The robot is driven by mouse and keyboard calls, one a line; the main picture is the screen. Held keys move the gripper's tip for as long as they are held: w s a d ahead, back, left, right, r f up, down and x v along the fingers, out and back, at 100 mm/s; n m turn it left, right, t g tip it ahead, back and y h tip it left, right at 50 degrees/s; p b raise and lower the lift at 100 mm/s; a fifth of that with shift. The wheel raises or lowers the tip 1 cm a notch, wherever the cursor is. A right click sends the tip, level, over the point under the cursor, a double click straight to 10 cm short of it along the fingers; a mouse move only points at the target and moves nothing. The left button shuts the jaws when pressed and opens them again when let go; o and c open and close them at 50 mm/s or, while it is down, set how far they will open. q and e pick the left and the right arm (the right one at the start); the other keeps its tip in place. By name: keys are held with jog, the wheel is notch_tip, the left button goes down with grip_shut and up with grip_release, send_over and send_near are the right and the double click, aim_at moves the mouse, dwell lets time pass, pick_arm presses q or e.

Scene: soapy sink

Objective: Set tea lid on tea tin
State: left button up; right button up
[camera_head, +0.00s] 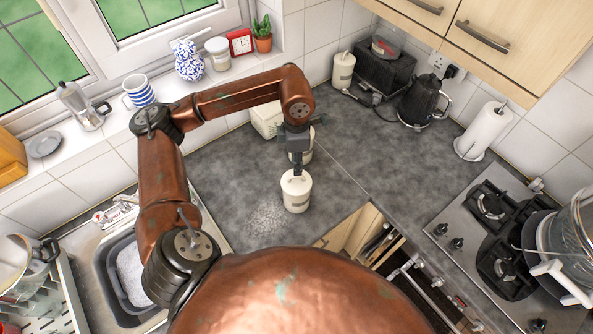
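My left arm reaches in from the left, and my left gripper (297,170) points down over the middle of the counter. Directly under it stands an upright cream tin (296,196); its top looks white and pale. The fingertips are at or just above that top. They look close together, but at this size I cannot tell whether they grip a lid or its knob, or whether the lid is seated. A second cream tin (307,156) stands right behind, partly hidden by the gripper. My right gripper is not in view.
A third cream tin (343,70) stands at the back near the black toaster (385,72) and kettle (423,101). A cream box (266,119) is behind my arm. The sink (126,275) is at the left, the hob (497,235) at the right.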

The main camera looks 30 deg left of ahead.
pick_arm(q)
jog(key=shift+r, duration=2.1)
jog(key=shift+s, duration=0.1)
